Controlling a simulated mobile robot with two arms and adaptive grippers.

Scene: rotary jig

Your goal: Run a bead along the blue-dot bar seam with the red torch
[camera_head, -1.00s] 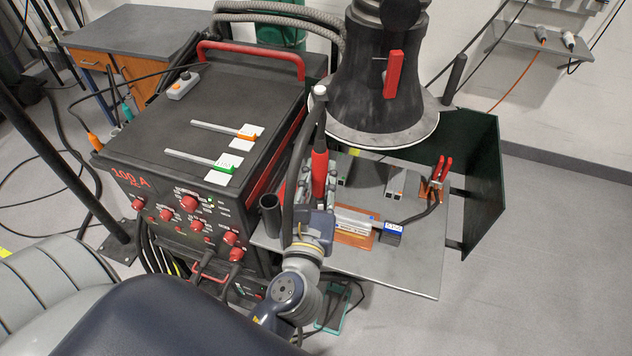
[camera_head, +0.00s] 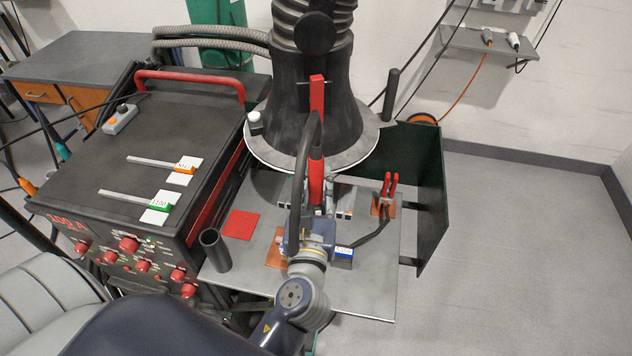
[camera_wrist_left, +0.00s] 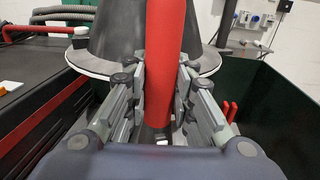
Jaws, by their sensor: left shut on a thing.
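My left gripper (camera_head: 314,205) is shut on the red torch (camera_head: 316,178), which stands roughly upright over the grey table (camera_head: 365,290). The torch also shows in the left wrist view (camera_wrist_left: 165,60), its red handle between both fingers. A black hose loops from its top down beside my wrist. A copper plate (camera_head: 275,252) shows left of my wrist; the bar on it is mostly hidden behind my gripper and wrist. The blue dot and the torch tip cannot be made out. My right gripper is not in view.
A black fume hood (camera_head: 350,120) stands close behind the torch. A red square (camera_head: 240,224) and a dark tube (camera_head: 214,250) are at the table's left. A blue-labelled block (camera_head: 343,257) and red-handled clamp (camera_head: 388,190) are at right. The welder box (camera_head: 130,170) stands left.

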